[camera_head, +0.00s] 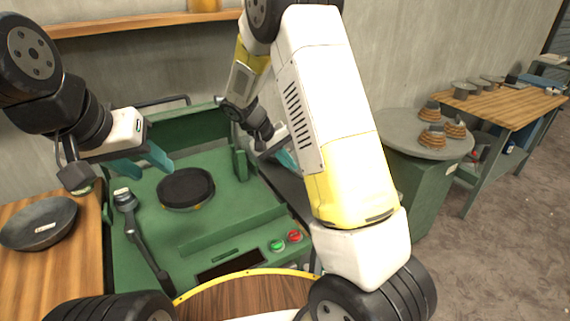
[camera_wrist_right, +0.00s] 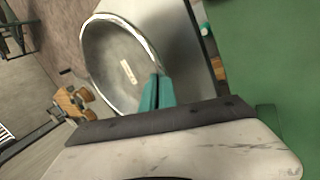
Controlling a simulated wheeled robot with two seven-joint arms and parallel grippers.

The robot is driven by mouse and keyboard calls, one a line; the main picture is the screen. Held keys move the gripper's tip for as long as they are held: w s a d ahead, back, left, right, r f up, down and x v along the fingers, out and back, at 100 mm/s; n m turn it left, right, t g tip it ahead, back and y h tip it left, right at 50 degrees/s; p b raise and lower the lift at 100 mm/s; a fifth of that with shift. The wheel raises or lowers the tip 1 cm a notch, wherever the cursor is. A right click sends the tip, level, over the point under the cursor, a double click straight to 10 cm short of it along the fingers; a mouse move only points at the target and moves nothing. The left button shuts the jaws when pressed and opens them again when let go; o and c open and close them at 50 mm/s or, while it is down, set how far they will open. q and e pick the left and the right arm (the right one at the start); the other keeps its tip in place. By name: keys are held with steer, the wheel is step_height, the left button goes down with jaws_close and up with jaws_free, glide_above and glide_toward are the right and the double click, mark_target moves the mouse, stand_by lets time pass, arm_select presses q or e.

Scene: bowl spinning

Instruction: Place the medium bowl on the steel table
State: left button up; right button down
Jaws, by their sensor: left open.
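In the right wrist view a grey metal bowl (camera_wrist_right: 108,58) with a shiny rim and a small pale label shows its inside. The teal fingers of my right gripper (camera_wrist_right: 157,92) are close together at its rim and appear shut on it. A grey, steel-like surface (camera_wrist_right: 192,45) lies behind the bowl; I cannot tell whether the bowl touches it. In the head view my right gripper (camera_head: 287,158) is mostly hidden behind my arm, and this bowl is hidden. My left gripper (camera_head: 142,165) is open and empty above the back left of the green machine (camera_head: 215,232).
A dark round mould (camera_head: 185,187) sits on the machine, with a lever (camera_head: 143,235) beside it. Another bowl (camera_head: 40,223) lies on the wooden table at left. A round grey table (camera_head: 395,125) with brown stacks and a wooden-topped bench (camera_head: 505,105) stand at right.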

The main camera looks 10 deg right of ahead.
steer(key=shift+f, duration=2.6)
steer(key=c, duration=1.7)
jaws_free()
steer(key=shift+f, duration=0.15)
steer(key=v, duration=1.2)
steer(key=s+d+r+t+y, duration=0.1)
steer(key=s+r+t+y, duration=0.1)
steer(key=s+r, duration=0.3)
steer(key=s+d+r+t+y, duration=0.2)
steer(key=s+r, duration=0.3)
steer(key=s, duration=0.6)
steer(key=s+d+r+t+y, duration=0.1)
steer(key=s+r+y, duration=0.3)
steer(key=s, duration=0.4)
steer(key=shift+s+d+r+t+y, duration=0.15)
steer(key=shift+d+r+t, duration=0.1)
steer(key=shift+r, duration=0.2)
steer(key=shift+d+r+t+y, duration=0.15)
steer(key=shift+d+r, duration=0.1)
steer(key=shift+r, duration=0.2)
